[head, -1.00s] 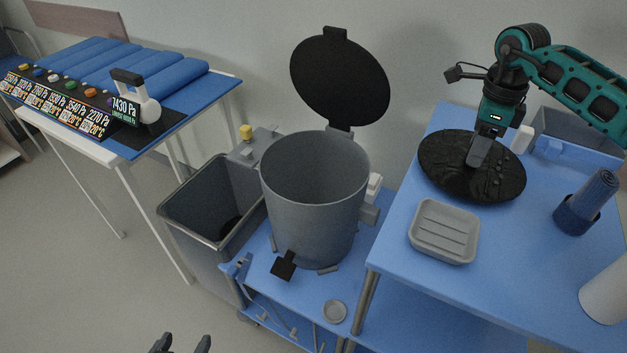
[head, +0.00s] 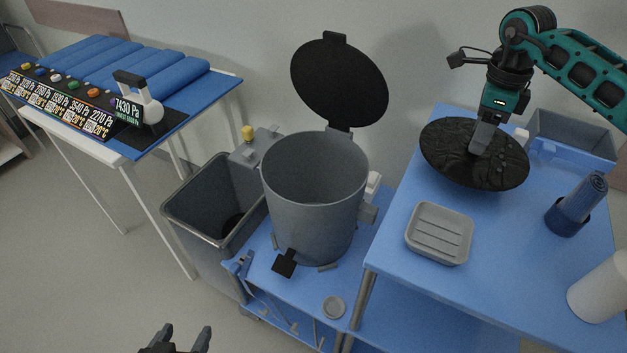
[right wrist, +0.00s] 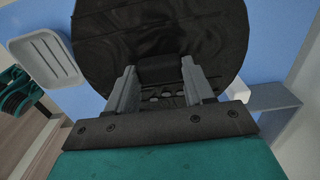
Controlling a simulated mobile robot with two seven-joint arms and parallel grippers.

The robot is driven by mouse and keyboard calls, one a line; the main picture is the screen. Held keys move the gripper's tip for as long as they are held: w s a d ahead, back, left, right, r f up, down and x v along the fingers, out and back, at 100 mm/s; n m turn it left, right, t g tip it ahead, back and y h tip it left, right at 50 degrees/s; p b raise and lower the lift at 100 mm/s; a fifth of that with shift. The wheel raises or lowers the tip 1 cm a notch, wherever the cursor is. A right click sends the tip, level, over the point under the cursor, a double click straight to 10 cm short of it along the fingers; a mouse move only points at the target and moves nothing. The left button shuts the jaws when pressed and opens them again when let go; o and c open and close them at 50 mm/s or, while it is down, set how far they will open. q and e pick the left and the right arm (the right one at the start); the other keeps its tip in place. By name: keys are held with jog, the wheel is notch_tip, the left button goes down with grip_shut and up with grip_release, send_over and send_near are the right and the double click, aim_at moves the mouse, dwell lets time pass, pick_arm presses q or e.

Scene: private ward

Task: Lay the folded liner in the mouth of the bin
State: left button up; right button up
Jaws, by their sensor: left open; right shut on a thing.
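The folded liner is a black, wrinkled disc (head: 508,172) above the right-hand blue table top. It also shows in the right wrist view (right wrist: 160,35). My right gripper (head: 481,150) is shut on a raised part near its middle; the fingers straddle that part in the right wrist view (right wrist: 158,80). The disc seems slightly clear of the table; its exact height is hard to tell. The bin (head: 312,205) is a grey cylinder with its black round lid (head: 340,82) standing open behind. Its mouth is uncovered. My left gripper (head: 181,339) is open and empty at the bottom edge.
A grey ridged dish (head: 439,234), a blue roll in a holder (head: 575,205), a white cylinder (head: 602,290) and a grey box (head: 572,135) stand on the liner's table. A square grey container (head: 195,205) stands left of the bin. A small round dish (head: 333,307) lies in front.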

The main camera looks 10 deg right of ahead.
jog(key=shift+r, duration=2.55)
